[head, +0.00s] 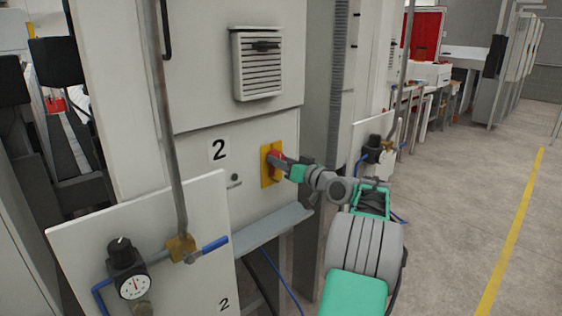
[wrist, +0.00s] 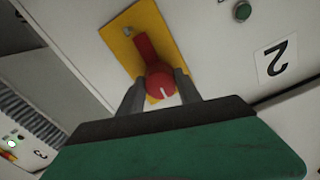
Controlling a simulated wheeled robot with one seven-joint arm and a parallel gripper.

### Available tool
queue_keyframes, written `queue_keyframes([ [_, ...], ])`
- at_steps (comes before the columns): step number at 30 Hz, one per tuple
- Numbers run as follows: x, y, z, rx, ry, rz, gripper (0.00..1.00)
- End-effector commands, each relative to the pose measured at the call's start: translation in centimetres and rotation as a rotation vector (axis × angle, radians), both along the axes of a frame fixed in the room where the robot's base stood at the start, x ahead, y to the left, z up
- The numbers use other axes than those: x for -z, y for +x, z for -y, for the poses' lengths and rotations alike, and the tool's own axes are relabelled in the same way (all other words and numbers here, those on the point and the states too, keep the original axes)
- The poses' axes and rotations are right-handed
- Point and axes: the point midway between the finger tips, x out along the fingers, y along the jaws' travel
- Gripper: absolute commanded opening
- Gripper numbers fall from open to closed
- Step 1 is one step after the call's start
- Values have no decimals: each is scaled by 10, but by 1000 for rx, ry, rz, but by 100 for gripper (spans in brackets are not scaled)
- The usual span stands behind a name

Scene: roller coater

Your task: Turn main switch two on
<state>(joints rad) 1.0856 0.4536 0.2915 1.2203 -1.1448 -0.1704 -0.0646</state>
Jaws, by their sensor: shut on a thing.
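Main switch two is a red rotary knob (wrist: 159,82) on a yellow plate (wrist: 118,39), fixed to a pale cabinet front. In the head view, the yellow plate (head: 265,176) is right of a "2" label (head: 218,150), with the red knob partly hidden by my gripper. My gripper (wrist: 157,88) has one finger on each side of the knob's round end and is shut on it. It reaches the switch from the right in the head view (head: 281,165). A white mark shows on the knob, and its red bar runs up along the plate in the wrist view.
A grey ledge (head: 270,228) juts out below the switch. A panel with a pressure gauge (head: 133,287) stands at front left. The floor (head: 450,220) at right is open.

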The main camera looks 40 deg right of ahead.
Motion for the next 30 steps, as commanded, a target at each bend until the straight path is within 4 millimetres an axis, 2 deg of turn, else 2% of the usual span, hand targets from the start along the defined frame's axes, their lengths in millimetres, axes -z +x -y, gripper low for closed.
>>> queue_keyframes([
  [8,-2,0,0,1,190,-7,0],
  [30,-4,0,-1,0,893,-26,0],
])
